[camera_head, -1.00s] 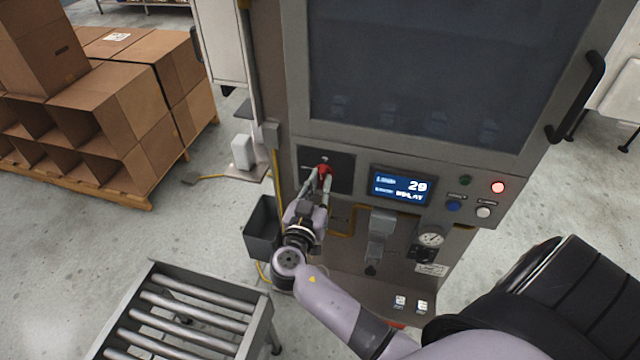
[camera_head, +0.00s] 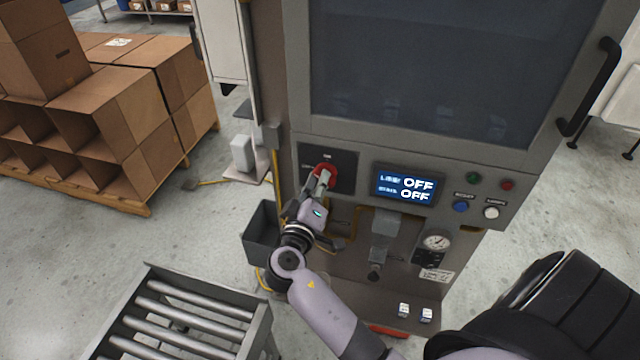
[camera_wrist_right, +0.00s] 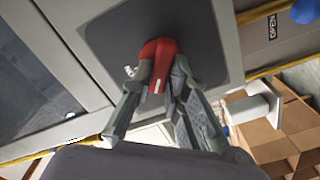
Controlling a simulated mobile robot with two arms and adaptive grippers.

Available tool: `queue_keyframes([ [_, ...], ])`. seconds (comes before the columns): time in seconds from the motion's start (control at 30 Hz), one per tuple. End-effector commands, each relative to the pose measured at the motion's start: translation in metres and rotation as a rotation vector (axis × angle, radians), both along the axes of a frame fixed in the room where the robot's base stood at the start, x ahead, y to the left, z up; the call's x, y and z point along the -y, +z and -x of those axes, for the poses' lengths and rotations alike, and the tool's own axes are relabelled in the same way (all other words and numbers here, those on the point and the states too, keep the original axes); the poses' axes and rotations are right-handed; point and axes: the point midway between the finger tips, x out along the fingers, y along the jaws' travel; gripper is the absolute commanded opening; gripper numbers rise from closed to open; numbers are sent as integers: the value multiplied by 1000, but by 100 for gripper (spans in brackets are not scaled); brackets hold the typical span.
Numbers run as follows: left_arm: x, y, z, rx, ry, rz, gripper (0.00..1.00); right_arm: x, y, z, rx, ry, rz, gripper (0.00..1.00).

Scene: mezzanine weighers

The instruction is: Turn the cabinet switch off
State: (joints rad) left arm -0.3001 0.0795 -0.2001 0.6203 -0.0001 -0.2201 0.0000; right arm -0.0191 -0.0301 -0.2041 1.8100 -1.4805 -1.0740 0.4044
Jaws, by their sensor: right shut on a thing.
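The cabinet switch is a red rotary knob (camera_head: 326,170) on a dark plate (camera_head: 344,160) at the left of the cabinet's control panel. My right gripper (camera_head: 321,180) is shut on the knob. In the right wrist view, the red knob (camera_wrist_right: 157,62) sits between the fingertips of my right gripper (camera_wrist_right: 158,80). The cabinet display (camera_head: 403,188) reads OFF on both lines. The red lamp (camera_head: 507,185) at the panel's right is dark. The fingers partly hide the knob. My left gripper is not in view.
A roller conveyor (camera_head: 190,318) stands at the lower left, and a grey bin (camera_head: 262,232) hangs by the cabinet's left side. Cardboard boxes (camera_head: 118,98) are stacked on a pallet at the left. A black door handle (camera_head: 594,88) sticks out at the upper right.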

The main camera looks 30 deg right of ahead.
Motion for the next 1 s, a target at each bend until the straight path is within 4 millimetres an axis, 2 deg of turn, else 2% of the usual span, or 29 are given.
queue_keyframes([
  [0.5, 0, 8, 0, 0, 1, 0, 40, -1, -2, -1, -351, 0, 298, 0],
  [1.0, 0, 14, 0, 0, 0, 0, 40, -1, -4, -1, -509, 0, 432, 0],
])
